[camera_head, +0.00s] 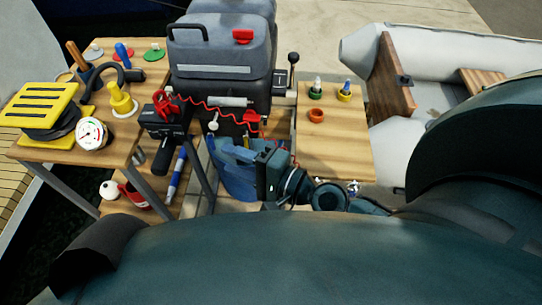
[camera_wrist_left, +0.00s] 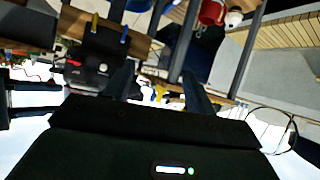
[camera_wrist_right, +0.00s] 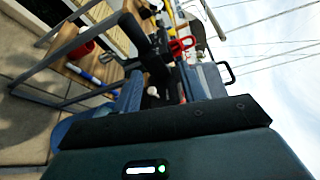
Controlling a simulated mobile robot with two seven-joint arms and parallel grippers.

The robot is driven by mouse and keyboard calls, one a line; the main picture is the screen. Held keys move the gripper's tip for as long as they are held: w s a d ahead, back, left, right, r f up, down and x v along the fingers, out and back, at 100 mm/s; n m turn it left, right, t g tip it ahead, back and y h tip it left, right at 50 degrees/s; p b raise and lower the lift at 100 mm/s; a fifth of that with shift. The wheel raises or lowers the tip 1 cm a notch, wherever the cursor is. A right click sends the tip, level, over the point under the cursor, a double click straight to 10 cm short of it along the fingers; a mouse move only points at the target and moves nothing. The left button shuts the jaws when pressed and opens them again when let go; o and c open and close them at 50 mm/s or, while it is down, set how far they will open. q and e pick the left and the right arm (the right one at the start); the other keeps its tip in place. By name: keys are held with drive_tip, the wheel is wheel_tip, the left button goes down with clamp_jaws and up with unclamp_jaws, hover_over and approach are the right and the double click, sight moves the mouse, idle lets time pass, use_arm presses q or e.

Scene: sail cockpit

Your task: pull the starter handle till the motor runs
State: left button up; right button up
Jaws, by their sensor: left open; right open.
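The outboard motor (camera_head: 218,75) stands upright with a grey cowl and a black lower part. On its front is a short pale grey cylinder (camera_head: 233,102), with a small white knob (camera_head: 213,126) below; which part is the starter handle I cannot tell for sure. A red coiled cord (camera_head: 205,103) crosses the front from a red clip (camera_head: 165,104). My right gripper (camera_head: 258,160) is open and empty, below and in front of the motor; its fingers also show in the right wrist view (camera_wrist_right: 160,75). My left gripper shows only in the left wrist view (camera_wrist_left: 158,70), open and empty.
A small wooden table (camera_head: 330,150) at right carries coloured rings. A blue bucket-like thing (camera_head: 228,168) sits beside my right gripper. An inflatable boat (camera_head: 385,130) lies behind right.

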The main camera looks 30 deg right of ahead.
use_arm(q)
wheel_tip(320, 180, down, 2)
drive_tip(key=b, duration=0.3)
drive_tip(key=shift+w+d+n, duration=0.1)
drive_tip(key=shift+d+n, duration=0.05)
drive_tip(key=shift+n, duration=0.25)
use_arm(e)
drive_tip(key=v, duration=0.8)
drive_tip(key=shift+s, duration=0.2)
